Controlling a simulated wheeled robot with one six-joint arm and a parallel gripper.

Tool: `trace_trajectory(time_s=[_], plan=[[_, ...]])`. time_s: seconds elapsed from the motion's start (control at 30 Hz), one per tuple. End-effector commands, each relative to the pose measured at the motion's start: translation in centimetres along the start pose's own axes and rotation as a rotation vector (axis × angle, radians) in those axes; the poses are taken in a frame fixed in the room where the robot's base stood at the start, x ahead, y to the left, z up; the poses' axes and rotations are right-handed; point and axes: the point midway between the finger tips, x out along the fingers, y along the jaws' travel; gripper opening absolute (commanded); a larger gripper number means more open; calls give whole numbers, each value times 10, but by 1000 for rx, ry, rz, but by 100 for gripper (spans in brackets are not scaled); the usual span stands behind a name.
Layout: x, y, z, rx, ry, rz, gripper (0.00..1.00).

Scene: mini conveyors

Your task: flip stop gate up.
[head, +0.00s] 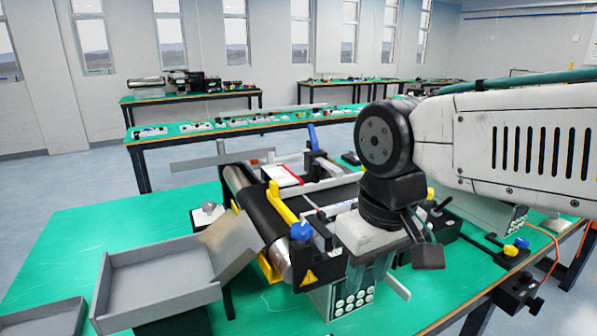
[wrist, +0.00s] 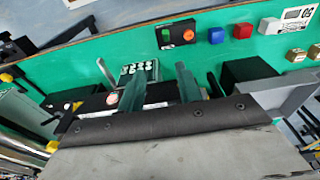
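The mini conveyor (head: 262,215) has a dark belt and stands on the green table. A yellow bar (head: 283,203) lies along its near part, and a blue knob (head: 301,231) sits near its front end. A blue lever (head: 313,137) stands upright at the far side. I cannot tell which of these parts is the stop gate.
A grey tray (head: 104,290) stands left of the conveyor's front end. In the wrist view a control box with an orange button (wrist: 176,34), a blue button (wrist: 216,36) and a red button (wrist: 242,30) sit on the table.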

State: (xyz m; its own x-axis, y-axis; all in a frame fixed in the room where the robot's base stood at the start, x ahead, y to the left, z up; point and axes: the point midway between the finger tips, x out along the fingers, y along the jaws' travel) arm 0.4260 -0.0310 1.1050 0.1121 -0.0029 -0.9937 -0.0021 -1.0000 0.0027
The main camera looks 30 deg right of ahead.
Motion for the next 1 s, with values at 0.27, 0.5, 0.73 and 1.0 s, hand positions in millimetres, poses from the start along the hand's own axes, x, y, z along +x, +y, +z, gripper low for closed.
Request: trace_trajectory(time_s=[0.27, 0.5, 0.73, 1.0], plan=[[-45, -6, -96, -3, -41, -3, 35], [-65, -19, -212, -3, -83, -4, 35], [-60, -29, -285, -2, -107, -3, 35], [-45, -32, -302, -2, -114, -3, 35]])
